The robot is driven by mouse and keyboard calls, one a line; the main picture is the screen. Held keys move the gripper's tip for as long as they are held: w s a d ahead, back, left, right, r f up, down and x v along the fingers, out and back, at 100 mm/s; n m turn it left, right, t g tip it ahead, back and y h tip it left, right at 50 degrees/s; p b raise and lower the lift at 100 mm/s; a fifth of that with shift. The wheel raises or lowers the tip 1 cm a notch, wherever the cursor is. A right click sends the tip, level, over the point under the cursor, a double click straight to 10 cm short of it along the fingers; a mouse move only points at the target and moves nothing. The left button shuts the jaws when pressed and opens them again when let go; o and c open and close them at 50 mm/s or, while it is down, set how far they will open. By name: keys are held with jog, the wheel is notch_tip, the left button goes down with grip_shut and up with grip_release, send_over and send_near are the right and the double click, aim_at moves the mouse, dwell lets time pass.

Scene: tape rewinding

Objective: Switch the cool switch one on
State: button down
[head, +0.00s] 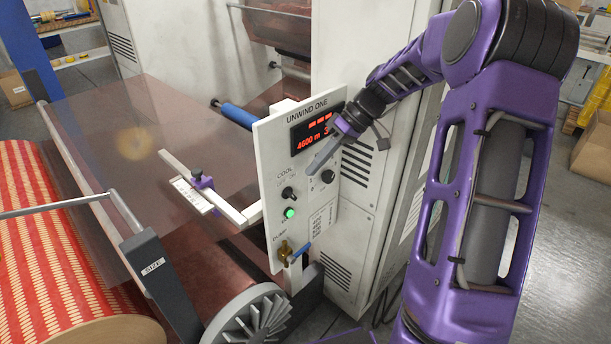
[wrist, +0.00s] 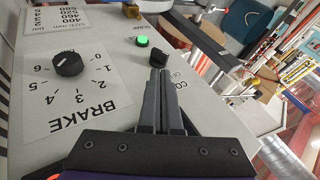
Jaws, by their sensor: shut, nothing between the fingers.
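The cool switch (head: 288,194) is a small black rotary knob under the "COOL OFF ON" label (head: 285,178) on the white panel marked "UNWIND ONE" (head: 300,114). It also shows in the wrist view (wrist: 157,56), right at my fingertips. I cannot tell which mark it points to. My gripper (wrist: 160,73) is shut and empty, its fingers pointing at the knob; whether they touch it is unclear. In the head view my gripper (head: 310,168) is in front of the panel, up and right of the switch. A lit green lamp (head: 289,212) sits just below the switch.
The brake knob (wrist: 68,64) with its numbered dial is beside my fingers, also in the head view (head: 328,177). A red display (head: 311,130) is above. A brass dump valve (head: 285,250) is low on the panel. A white bar (head: 235,212) extends left of the panel.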

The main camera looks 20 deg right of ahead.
jog(key=shift+v, duration=1.05)
jog(key=d+r+h+b, duration=0.1)
jog(key=d+r+b, duration=0.1)
jog(key=r, duration=0.1)
jog(key=w+d+r+t+h+b, duration=0.1)
jog(key=shift+w+r+n+h+b, duration=0.1)
jog(key=shift+r+n+h+b, duration=0.15)
jog(key=shift+n+h+b, duration=0.1)
jog(key=shift+f, duration=0.1)
